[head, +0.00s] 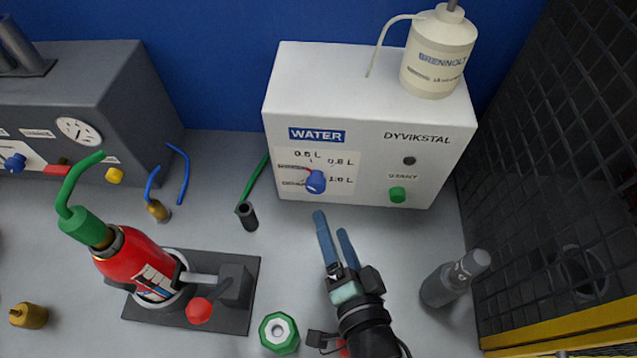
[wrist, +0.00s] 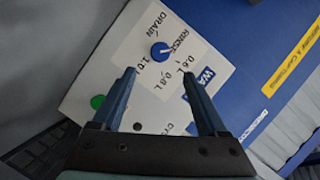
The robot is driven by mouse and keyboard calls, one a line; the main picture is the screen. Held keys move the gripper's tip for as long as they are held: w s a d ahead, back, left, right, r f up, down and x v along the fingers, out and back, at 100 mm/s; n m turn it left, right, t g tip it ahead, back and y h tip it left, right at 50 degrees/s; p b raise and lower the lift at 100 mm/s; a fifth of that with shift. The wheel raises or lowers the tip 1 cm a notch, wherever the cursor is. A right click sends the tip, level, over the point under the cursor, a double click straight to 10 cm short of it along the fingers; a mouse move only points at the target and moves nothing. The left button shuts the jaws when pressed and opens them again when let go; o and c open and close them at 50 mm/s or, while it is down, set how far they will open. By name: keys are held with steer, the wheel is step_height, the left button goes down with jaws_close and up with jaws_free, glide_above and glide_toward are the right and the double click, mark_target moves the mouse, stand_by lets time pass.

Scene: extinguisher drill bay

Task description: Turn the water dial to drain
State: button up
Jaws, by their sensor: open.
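The water dial is a blue knob (head: 316,182) on the front panel of a white box (head: 370,85) marked WATER. Its marks read 0.6 L, 0.8 L, 1.0 L, RINSE and DRAIN. In the wrist view the dial (wrist: 160,52) sits just beyond my fingertips, about midway between them, with DRAIN at the top. I cannot tell surely which mark it points to. My gripper (head: 331,223) is open and empty, in front of the box and a little below the dial in the head view. Its two blue fingers (wrist: 158,74) stand apart, not touching the dial.
A green button (head: 397,195) is to the right of the dial. A cream bottle (head: 438,55) stands on the box. A red extinguisher (head: 135,260) in a clamp stands left of my arm. A grey cylinder (head: 452,280) and a black mesh wall (head: 560,150) are on the right.

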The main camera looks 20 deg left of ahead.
mark_target(318, 189)
steer(key=p+x, duration=0.1)
steer(key=x, duration=0.9)
steer(key=shift+w+a, duration=0.1)
steer(key=shift+w, duration=0.05)
steer(key=shift+c, duration=0.3)
jaws_close()
